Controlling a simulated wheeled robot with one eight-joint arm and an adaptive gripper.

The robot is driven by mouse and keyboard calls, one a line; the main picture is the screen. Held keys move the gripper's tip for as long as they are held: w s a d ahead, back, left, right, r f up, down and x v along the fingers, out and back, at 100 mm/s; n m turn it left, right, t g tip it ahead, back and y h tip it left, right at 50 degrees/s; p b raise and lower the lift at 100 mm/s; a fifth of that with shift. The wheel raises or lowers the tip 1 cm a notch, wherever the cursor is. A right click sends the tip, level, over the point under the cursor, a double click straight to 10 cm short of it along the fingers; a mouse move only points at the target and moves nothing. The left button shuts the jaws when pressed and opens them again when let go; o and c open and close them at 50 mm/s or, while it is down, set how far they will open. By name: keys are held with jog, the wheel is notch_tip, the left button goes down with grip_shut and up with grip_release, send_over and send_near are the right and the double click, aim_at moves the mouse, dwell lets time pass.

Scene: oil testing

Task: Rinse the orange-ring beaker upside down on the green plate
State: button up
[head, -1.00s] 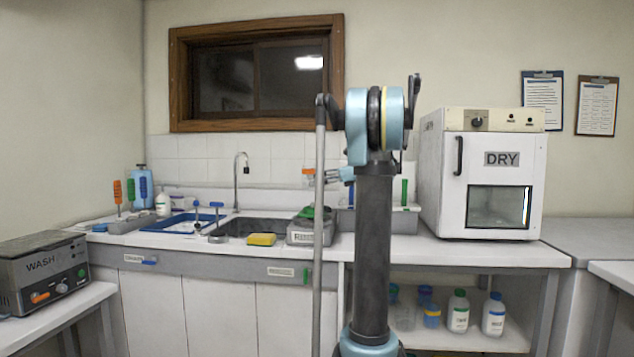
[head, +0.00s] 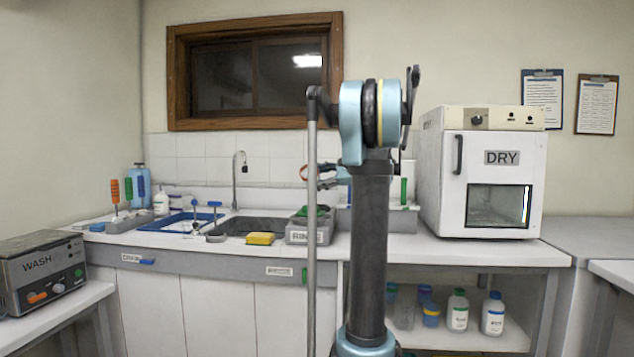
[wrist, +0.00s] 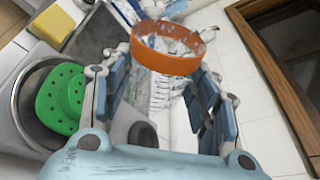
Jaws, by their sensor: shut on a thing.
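The orange-ring beaker (wrist: 165,62) is held between the fingers of my gripper (wrist: 160,95) in the wrist view. Its body looks clear and is hard to make out. In the head view the orange ring (head: 303,173) shows as a tilted loop left of my gripper (head: 322,178), above the counter. My gripper is shut on the beaker. The green plate (wrist: 62,98), with small holes, sits in a round metal basin at the left of the wrist view. In the head view the green plate (head: 312,211) tops the grey RINSE box (head: 302,237), below the beaker and apart from it.
A yellow sponge (head: 261,239) lies left of the RINSE box, near the sink (head: 250,226) and faucet (head: 236,175). A blue tray (head: 165,222) is further left. The DRY oven (head: 487,175) stands on the right. A tiled wall is behind.

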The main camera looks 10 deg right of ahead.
jog(key=n, duration=0.3)
jog(key=n+t, duration=0.1)
jog(key=n, duration=0.2)
jog(key=shift+r+t, duration=0.1)
jog(key=shift+t, duration=0.2)
jog(key=n+t+y, duration=0.1)
jog(key=n, duration=0.5)
jog(key=shift+s+r, duration=0.1)
jog(key=n, duration=0.3)
jog(key=n+y, duration=0.1)
jog(key=n, duration=0.3)
jog(key=shift+n+y, duration=0.3)
jog(key=n+y, duration=0.1)
jog(key=n, duration=0.3)
jog(key=n+g, duration=0.1)
jog(key=n, duration=0.2)
jog(key=shift+s+a+n+y, duration=0.1)
jog(key=shift+s+n+y, duration=0.05)
jog(key=shift+n+y, duration=0.25)
jog(key=shift+f, duration=3.05)
